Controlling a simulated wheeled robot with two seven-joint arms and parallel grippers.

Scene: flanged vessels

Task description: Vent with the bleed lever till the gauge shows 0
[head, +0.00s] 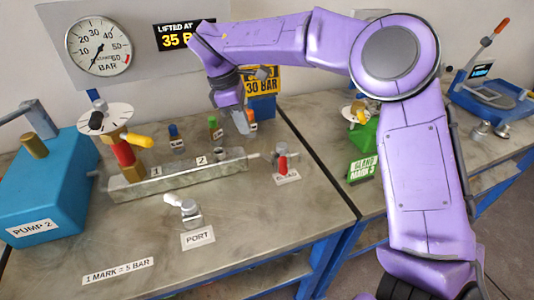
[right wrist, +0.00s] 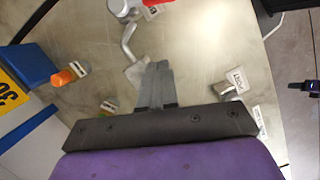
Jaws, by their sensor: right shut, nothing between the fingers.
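The bleed lever, a small red handle (head: 282,163) on a grey fitting, stands at the right end of the metal manifold, over a white label too small to read. The fitting (right wrist: 118,7) also shows at the top of the right wrist view. The round gauge (head: 97,46), marked in bar, hangs on the wall at upper left; I cannot read its needle surely. My right gripper (head: 243,121) is shut and empty, above the bench behind the manifold, left of and apart from the red handle. Its closed fingers (right wrist: 156,84) show in the wrist view. My left gripper is out of view.
The metal manifold (head: 180,181) carries a yellow-handled valve (head: 138,140). A blue pump (head: 40,190) stands left. Small capped fittings (head: 214,128) stand behind the manifold, near a 30 BAR sign (head: 262,82). A port fitting (head: 187,210) is in front. The bench's front right is clear.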

